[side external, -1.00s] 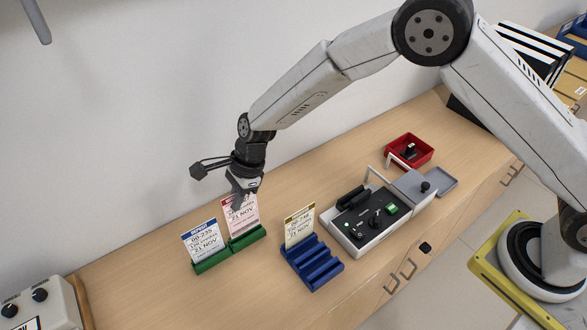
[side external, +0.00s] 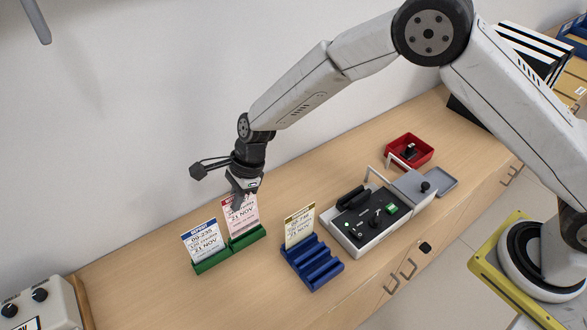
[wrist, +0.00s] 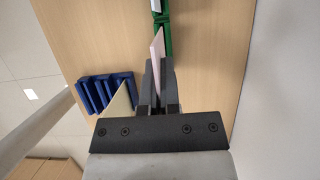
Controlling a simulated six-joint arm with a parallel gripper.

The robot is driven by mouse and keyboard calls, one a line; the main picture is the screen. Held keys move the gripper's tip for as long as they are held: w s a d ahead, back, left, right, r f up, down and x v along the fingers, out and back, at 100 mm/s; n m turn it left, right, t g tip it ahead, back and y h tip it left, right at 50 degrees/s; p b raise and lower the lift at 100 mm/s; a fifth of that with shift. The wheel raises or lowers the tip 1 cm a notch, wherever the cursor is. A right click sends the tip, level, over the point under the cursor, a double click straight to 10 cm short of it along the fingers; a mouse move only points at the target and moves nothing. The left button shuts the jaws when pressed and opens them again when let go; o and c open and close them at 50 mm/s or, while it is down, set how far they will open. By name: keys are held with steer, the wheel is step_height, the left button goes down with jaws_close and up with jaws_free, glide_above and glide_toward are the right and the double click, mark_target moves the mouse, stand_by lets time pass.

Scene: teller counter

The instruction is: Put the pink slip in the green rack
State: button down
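The pink slip (side external: 241,220) stands upright at the right part of the green rack (side external: 250,238). Its lower edge meets the rack behind the front lip; I cannot tell how deep it sits. My gripper (side external: 243,196) points down at the slip's top edge and covers part of its header. In the wrist view, the two fingers (wrist: 160,88) are close together with the pink slip (wrist: 157,48) between them, and the green rack (wrist: 167,38) lies just beyond.
A white slip with a blue header (side external: 203,241) stands in the rack's left part. A blue rack (side external: 314,264) holds a yellow-headed slip (side external: 299,226). A grey device (side external: 372,221) and red tray (side external: 410,148) are further right. The wall is close behind.

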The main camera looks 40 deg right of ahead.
steer(key=shift+f, duration=1.95)
steer(key=c, duration=0.8)
jaws_free()
steer(key=shift+o, duration=0.2)
steer(key=shift+r, duration=0.2)
steer(key=shift+r, duration=3.35)
